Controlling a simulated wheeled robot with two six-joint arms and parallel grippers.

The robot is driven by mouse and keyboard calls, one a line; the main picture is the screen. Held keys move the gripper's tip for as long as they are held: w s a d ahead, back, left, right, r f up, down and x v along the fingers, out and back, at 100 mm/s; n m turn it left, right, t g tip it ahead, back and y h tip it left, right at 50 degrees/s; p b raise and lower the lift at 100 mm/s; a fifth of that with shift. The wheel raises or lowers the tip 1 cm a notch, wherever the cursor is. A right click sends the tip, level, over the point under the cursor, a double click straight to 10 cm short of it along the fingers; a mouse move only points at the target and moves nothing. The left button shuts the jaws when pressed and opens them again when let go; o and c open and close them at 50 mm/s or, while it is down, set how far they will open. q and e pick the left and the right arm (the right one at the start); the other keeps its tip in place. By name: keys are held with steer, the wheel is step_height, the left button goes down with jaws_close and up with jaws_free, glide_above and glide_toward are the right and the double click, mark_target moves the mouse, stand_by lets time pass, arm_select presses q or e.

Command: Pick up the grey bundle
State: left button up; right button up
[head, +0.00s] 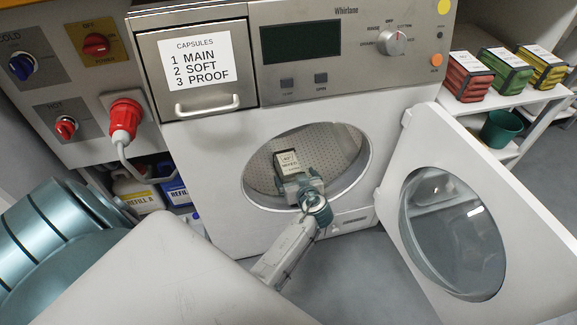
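The grey bundle (290,162), dark with a white label on its front, is in the round drum opening of the washing machine (213,187). My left gripper (291,181) reaches into the opening from below. Its fingertips are at the near, lower end of the bundle and overlap it in the picture. Whether the fingers are closed on the bundle is too small to tell. My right gripper is not in view.
The washer door (488,170) stands open to the right, with a round glass window. Red (468,76), green (505,72) and yellow (543,66) bundles lie on a white shelf at right, above a green pot (500,128). Refill containers (138,192) stand left of the washer.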

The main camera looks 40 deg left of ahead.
arm_select(q)
steer(key=c, duration=1.2)
